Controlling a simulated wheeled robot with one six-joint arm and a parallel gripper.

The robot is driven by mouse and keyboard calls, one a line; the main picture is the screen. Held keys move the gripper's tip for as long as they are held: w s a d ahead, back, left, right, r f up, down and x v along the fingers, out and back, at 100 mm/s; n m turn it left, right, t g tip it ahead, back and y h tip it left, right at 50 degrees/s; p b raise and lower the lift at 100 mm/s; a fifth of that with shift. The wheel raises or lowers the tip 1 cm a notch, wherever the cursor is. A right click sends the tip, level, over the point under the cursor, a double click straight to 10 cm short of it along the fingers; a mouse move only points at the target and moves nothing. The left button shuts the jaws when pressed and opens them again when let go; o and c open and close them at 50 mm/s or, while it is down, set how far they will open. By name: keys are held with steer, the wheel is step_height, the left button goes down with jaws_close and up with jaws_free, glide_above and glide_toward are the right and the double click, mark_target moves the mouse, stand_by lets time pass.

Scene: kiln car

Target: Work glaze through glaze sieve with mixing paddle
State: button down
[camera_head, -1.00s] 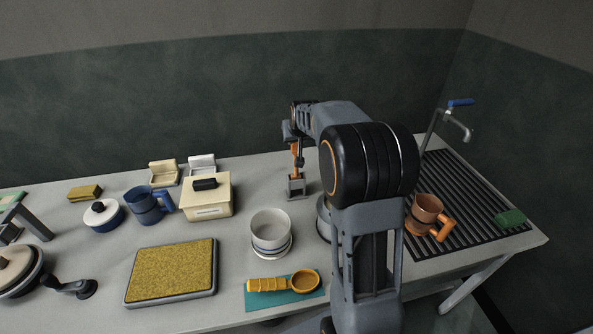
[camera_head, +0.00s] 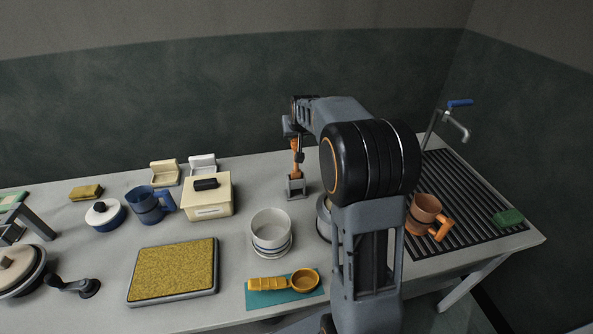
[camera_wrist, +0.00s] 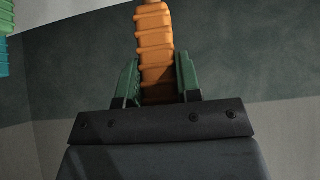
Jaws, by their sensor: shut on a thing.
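In the wrist view my gripper (camera_wrist: 159,82) is shut on a ribbed orange handle (camera_wrist: 155,40), which lies between its green fingers. In the head view my gripper (camera_head: 298,138) is at the back of the table, with the orange handle, seemingly the mixing paddle (camera_head: 295,161), below it. The paddle's lower end is at a small grey holder (camera_head: 296,188); whether it is still inside I cannot tell. A pale round vessel with rings (camera_head: 270,230) stands in front; it may be the glaze sieve over a bowl. No glaze can be made out.
A yellow scoop (camera_head: 285,281) lies on a teal mat. A cream box (camera_head: 207,200), a blue mug (camera_head: 147,207) and a speckled board (camera_head: 172,272) stand left. An orange mug (camera_head: 424,212) sits on the ribbed drainer. My arm partly hides a grey round thing (camera_head: 323,215).

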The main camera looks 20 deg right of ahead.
steer(key=shift+r, duration=0.15)
stand_by(0.3)
steer(key=shift+r+p, duration=1)
steer(key=shift+r, duration=0.8)
steer(key=shift+r+p, duration=1.05)
steer(key=shift+r, duration=0.55)
steer(key=shift+d, duration=0.1)
